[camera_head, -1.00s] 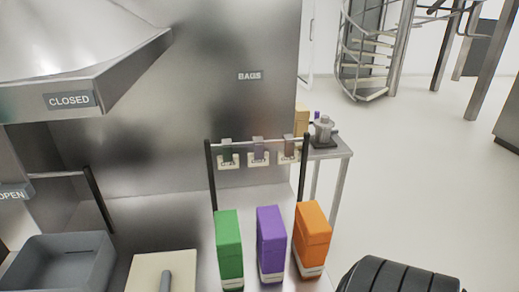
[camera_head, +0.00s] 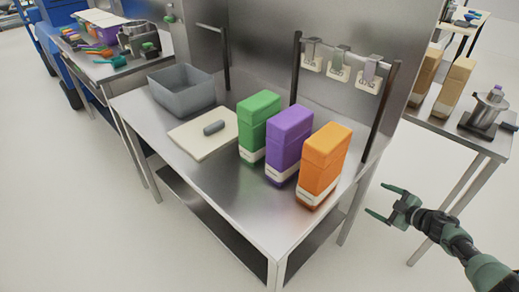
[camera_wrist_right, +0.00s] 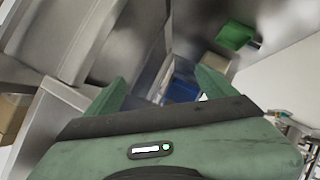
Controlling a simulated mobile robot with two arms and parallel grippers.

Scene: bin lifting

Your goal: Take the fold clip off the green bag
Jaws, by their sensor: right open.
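The green bag (camera_head: 259,126) stands upright on the steel table at the left end of a row of three bags. I cannot make out a fold clip on its top. Small clips (camera_head: 338,66) hang with white tags from a rail behind the bags. My right gripper (camera_head: 379,201) is open and empty, off the table's right side and well apart from the green bag. Its two green fingers also show spread in the right wrist view (camera_wrist_right: 160,90). My left gripper is not in view.
The purple bag (camera_head: 288,143) and orange bag (camera_head: 323,165) stand between the green bag and my right gripper. A pale board (camera_head: 190,143) with a grey roller and a grey bin (camera_head: 182,93) are left. Black posts (camera_head: 380,112) hold the rail. The steel table's (camera_head: 245,215) front is clear.

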